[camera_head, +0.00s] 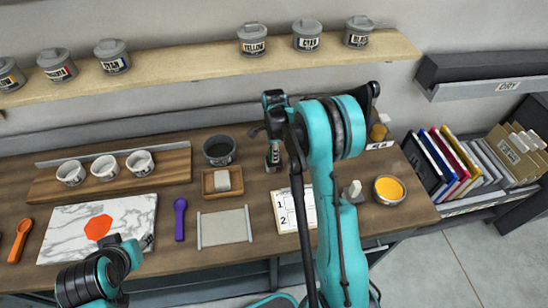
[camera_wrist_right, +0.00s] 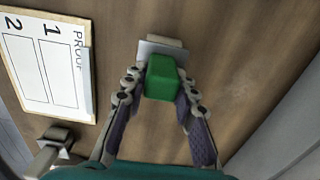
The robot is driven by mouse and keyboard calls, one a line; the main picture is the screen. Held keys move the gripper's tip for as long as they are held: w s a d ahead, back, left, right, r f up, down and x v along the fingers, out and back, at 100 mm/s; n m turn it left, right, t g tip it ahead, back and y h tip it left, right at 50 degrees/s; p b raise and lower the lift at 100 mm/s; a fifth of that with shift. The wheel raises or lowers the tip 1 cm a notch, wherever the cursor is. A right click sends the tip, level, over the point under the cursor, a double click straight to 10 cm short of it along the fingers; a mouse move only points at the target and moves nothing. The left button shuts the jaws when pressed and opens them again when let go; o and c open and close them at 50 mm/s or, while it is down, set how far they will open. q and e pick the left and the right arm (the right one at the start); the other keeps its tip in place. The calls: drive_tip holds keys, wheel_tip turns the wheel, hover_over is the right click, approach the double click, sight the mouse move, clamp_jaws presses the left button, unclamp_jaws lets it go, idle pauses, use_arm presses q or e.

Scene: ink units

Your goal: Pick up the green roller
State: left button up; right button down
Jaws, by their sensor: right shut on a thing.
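My right gripper (camera_wrist_right: 160,85) is shut on the green roller (camera_wrist_right: 161,78) in the right wrist view, with one finger on each side of its green block. A pale flat part shows just beyond the block; I cannot tell how they join. In the head view my right gripper (camera_head: 273,160) is over the back middle of the table, mostly edge-on, and I cannot make out the roller there. My left gripper (camera_head: 146,242) is at the lower left, by the marble slab's front right corner; its jaws are too small to read.
The proof sheet (camera_head: 289,211) lies in front of my right gripper. A pale-handled tool (camera_head: 354,190) and an orange ink tin (camera_head: 388,190) stand to its right. A dark cup (camera_head: 219,151) and a wooden tray (camera_head: 209,188) are close on its left. A jar shelf (camera_head: 190,66) runs behind.

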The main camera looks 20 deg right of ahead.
drive_tip(key=shift+r, duration=0.6)
wheel_tip(320, 180, up, 3)
drive_tip(key=shift+p, duration=0.35)
drive_tip(key=s+d+r, duration=0.6)
drive_tip(key=d+r, duration=0.1)
drive_tip(key=d, duration=0.2)
drive_tip(key=shift+s+d+p, duration=0.2)
drive_tip(key=shift+d+p, duration=0.2)
drive_tip(key=shift+s+f, duration=0.1)
drive_tip(key=shift+f, duration=0.05)
